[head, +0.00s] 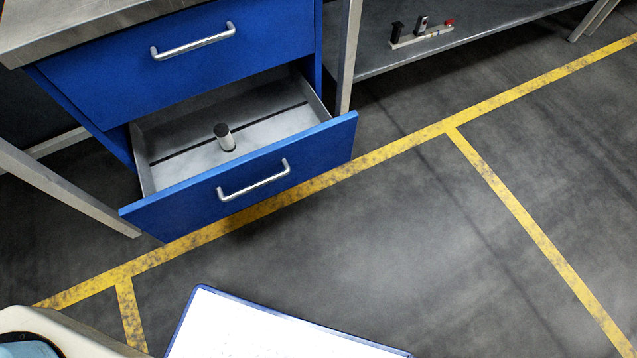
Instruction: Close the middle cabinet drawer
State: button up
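A blue cabinet drawer (330,142) with a silver bar handle (253,180) is pulled well out. A small grey cylinder with a dark top (225,137) stands upright on its grey floor. Directly above it, another blue drawer (110,84) with a silver handle (193,41) looks shut or nearly so. I cannot tell from this view which one is the middle drawer, as the cabinet's top and any lower part do not show fully. My gripper is not in view.
A metal worktop (90,25) overhangs the cabinet at upper left. Grey table legs (65,188) stand on both sides of the drawers.

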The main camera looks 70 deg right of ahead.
aim_at(184, 194)
jog(key=j+z, duration=0.1)
jog(key=z, duration=0.3)
jog(key=j+z, duration=0.1)
jog(key=z, duration=0.35)
jog(key=j+z, duration=0.15)
jog(key=z, duration=0.25)
jog(key=j+z, duration=0.1)
jog(key=z, duration=0.3)
jog(key=j+z, duration=0.1)
jog(key=z, duration=0.35)
jog(key=k+j+z, duration=0.2)
jog(key=j+z, duration=0.2)
jog(key=k+j+z, duration=0.25)
jog(key=z, duration=0.2)
jog(key=k+j, duration=0.45)
jog(key=i+j+u, duration=0.55)
jog(key=i, duration=0.2)
